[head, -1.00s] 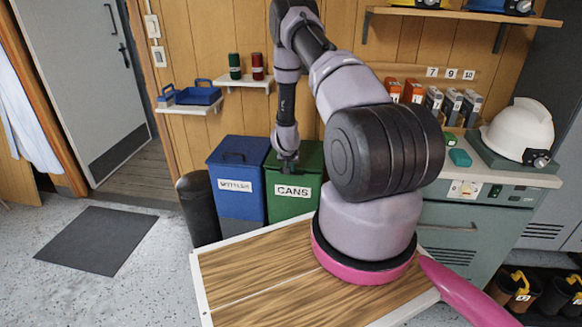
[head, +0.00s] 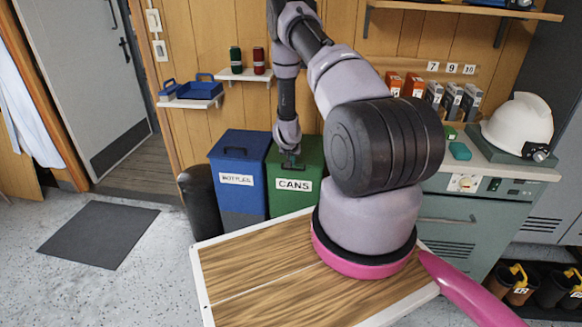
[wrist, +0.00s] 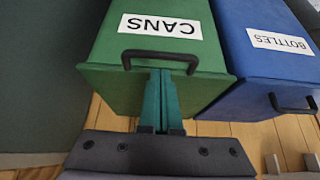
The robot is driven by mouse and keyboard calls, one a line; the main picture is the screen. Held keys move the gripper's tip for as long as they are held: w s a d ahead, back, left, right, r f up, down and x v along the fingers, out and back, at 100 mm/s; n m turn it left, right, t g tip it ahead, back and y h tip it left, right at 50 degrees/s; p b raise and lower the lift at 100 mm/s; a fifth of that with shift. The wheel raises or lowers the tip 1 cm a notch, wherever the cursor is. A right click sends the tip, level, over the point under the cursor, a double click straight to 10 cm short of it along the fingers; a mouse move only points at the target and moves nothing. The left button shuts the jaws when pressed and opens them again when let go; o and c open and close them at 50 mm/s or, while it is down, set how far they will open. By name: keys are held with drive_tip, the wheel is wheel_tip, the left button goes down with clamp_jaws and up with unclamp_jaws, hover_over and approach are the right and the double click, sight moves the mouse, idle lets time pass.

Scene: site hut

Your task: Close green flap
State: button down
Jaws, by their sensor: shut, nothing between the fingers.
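The green bin (head: 293,202), labelled CANS, stands against the wood wall beside the blue bin. Its green flap (wrist: 115,85) appears to lie flat on top, level like the blue lid; I cannot tell whether a small gap remains. A black handle (wrist: 135,56) rises from the flap near the label side. My gripper (head: 291,164) points down at the flap. In the wrist view its teal fingers (wrist: 160,76) are together and empty, with their tips at the handle. I cannot tell whether they touch it. The head view shows only part of the flap behind my arm.
The blue bin (head: 238,198), labelled BOTTLES, is close on the left, with a dark cylinder (head: 199,207) beyond it. A small shelf (head: 248,75) is above the bins. The grey cabinet (head: 452,235) stands to the right. Floor is free around the dark mat (head: 98,234).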

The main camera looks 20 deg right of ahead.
drive_tip(key=s+a+r+t+y, duration=0.1)
drive_tip(key=s+a+r, duration=0.25)
drive_tip(key=r, duration=1.05)
drive_tip(key=s+a+r+y, duration=0.1)
drive_tip(key=s+a+r, duration=0.3)
drive_tip(key=r, duration=0.9)
drive_tip(key=s+a+r+t+y, duration=0.15)
drive_tip(key=a+r, duration=0.35)
drive_tip(key=r, duration=0.9)
drive_tip(key=s+a+r+n, duration=0.1)
drive_tip(key=s+a+r, duration=0.1)
drive_tip(key=s+r, duration=0.3)
drive_tip(key=s+a+r+n+y, duration=0.1)
drive_tip(key=s+a+r, duration=0.2)
drive_tip(key=s, duration=1.1)
drive_tip(key=s+a+r+y, duration=0.1)
drive_tip(key=s+a+r, duration=0.1)
drive_tip(key=s+r, duration=0.5)
drive_tip(key=shift+s+a+r+n, duration=0.15)
drive_tip(key=shift+s+r+n, duration=0.25)
drive_tip(key=shift+s, duration=0.85)
